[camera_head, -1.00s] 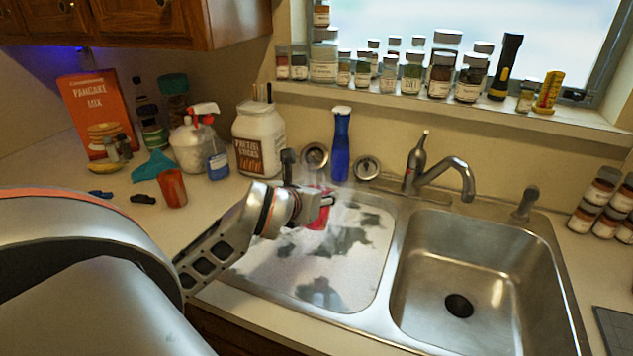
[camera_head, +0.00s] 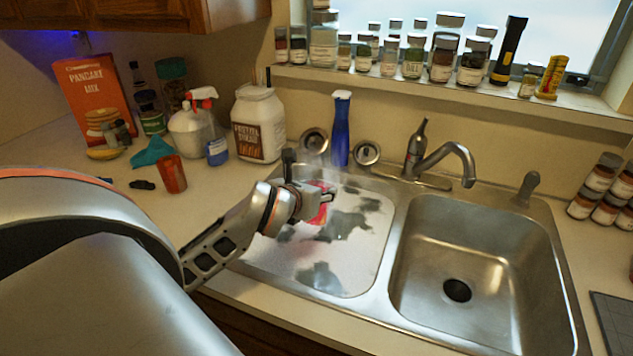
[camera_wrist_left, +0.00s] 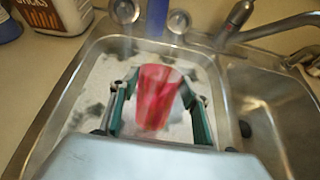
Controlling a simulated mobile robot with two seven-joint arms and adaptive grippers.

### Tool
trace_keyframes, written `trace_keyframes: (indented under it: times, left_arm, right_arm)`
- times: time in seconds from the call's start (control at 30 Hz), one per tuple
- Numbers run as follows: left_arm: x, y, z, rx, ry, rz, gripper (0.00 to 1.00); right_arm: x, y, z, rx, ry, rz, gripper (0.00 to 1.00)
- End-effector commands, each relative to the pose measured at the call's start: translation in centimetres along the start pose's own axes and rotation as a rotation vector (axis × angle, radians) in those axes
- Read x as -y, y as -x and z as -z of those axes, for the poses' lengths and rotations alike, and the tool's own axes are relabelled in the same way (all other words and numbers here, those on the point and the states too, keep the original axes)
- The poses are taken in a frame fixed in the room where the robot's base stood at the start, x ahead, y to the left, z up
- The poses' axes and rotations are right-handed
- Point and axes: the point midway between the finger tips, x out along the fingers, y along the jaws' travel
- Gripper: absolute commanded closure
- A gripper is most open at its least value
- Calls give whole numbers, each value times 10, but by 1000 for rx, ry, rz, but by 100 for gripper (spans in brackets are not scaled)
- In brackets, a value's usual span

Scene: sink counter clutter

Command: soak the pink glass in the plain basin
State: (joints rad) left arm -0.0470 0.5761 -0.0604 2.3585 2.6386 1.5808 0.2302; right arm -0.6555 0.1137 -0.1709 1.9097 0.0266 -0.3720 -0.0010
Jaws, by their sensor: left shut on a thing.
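The pink glass (camera_head: 316,214) is in the jaws of my left gripper (camera_head: 327,199), over the left basin (camera_head: 352,262) near its back. In the left wrist view the glass (camera_wrist_left: 154,98) stands roughly upright between the two fingers, blurred. The left basin holds pale, cloudy water with white foam and dark patches. I cannot tell whether the glass bottom touches the water. The plain basin (camera_head: 432,245) is on the right, bare steel and empty, with a dark drain (camera_head: 457,291). My right gripper is not in view.
The faucet (camera_head: 440,162) stands behind the divider, its spout toward the plain basin. A brown cup (camera_head: 172,174) is on the left counter. Jars line the sill.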

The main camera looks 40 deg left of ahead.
Motion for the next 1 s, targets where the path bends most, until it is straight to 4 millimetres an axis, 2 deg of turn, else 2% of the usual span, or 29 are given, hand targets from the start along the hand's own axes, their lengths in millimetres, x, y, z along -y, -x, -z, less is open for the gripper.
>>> trace_keyframes:
  times: [1.0]
  left_arm:
    - [0, -44, 80, 1, -1, 0, 84]
  right_arm:
    - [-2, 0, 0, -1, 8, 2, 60]
